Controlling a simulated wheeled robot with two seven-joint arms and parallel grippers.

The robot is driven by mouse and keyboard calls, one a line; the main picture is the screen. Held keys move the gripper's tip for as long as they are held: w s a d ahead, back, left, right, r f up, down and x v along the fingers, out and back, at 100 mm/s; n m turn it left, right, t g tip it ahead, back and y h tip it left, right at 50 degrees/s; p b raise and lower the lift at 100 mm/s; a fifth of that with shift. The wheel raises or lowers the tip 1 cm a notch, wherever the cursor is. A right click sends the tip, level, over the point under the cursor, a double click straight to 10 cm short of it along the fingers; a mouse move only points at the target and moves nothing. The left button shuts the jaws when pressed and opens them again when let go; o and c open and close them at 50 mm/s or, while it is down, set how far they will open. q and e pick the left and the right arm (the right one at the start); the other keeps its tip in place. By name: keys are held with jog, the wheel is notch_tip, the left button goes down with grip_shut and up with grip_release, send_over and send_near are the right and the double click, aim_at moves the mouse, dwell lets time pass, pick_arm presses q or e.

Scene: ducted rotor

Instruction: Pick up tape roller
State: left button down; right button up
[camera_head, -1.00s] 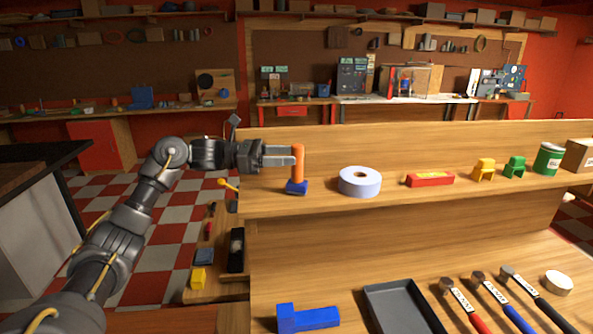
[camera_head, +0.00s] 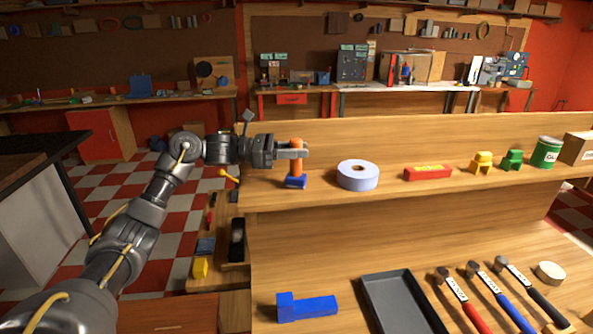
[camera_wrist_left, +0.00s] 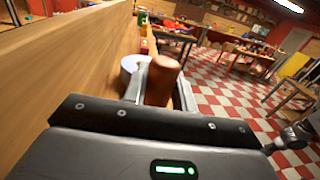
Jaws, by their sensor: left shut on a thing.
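The tape roller, with an upright orange handle and a blue base (camera_head: 296,182), stands on the upper shelf at its left end. My left gripper (camera_head: 299,150) reaches in from the left and is shut on the upper part of the orange handle. In the left wrist view the handle (camera_wrist_left: 162,82) stands between the two fingers, dark orange in the shade. The blue base is hidden there. The base appears to rest on the shelf. My right gripper is not in view.
A pale tape roll (camera_head: 358,176) stands just right of the roller. Further right on the shelf (camera_head: 410,193) are a red box (camera_head: 428,173), yellow (camera_head: 481,163) and green (camera_head: 513,160) pieces and a green can (camera_head: 546,152). Below lie a blue block (camera_head: 307,307), a grey tray (camera_head: 371,290) and hammers.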

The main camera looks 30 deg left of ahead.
pick_arm(q)
jog(key=shift+r, duration=0.1)
jog(key=shift+r+b, duration=0.35)
jog(key=shift+r, duration=0.1)
notch_tip(320, 180, up, 8)
jog(key=b, duration=0.2)
jog(key=shift+f+b, duration=0.1)
jog(key=shift+b, duration=0.3)
jog(key=shift+r, duration=0.6)
